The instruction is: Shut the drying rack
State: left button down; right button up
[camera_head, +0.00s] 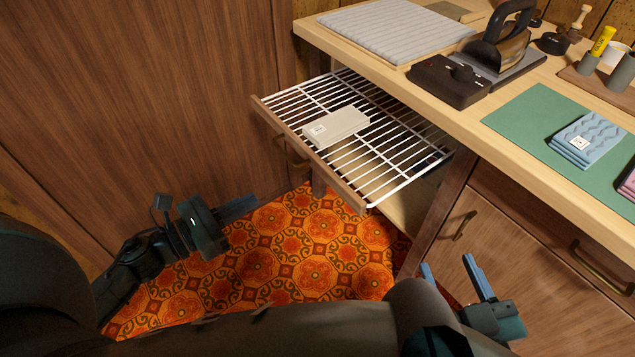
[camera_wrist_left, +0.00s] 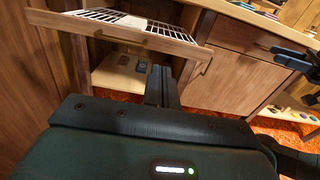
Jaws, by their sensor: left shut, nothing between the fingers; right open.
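The drying rack (camera_head: 385,177) is a white wire grid in a wooden-fronted frame, pulled out from under the worktop. A pale folded cloth or packet with a small label (camera_head: 336,127) lies on its wires. The rack's front (camera_head: 300,150) carries a handle (camera_head: 287,152). The rack also shows in the left wrist view (camera_wrist_left: 128,32), ahead of and above the fingers. My left gripper (camera_head: 238,207) is shut and empty, below and left of the rack front, apart from it. My right gripper (camera_head: 455,270) is open and empty, low in front of the cabinet.
The worktop (camera_head: 455,118) holds a grey pad (camera_head: 395,30), an iron (camera_head: 497,42), a black control box (camera_head: 450,80) and a green mat (camera_head: 535,120) with a folded blue cloth (camera_head: 580,140). A wooden wall (camera_head: 140,90) stands left. Patterned floor (camera_head: 300,245) lies open below the rack.

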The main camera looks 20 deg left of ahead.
aim_at(318, 165)
pick_arm(q)
jog(key=x, duration=1.4)
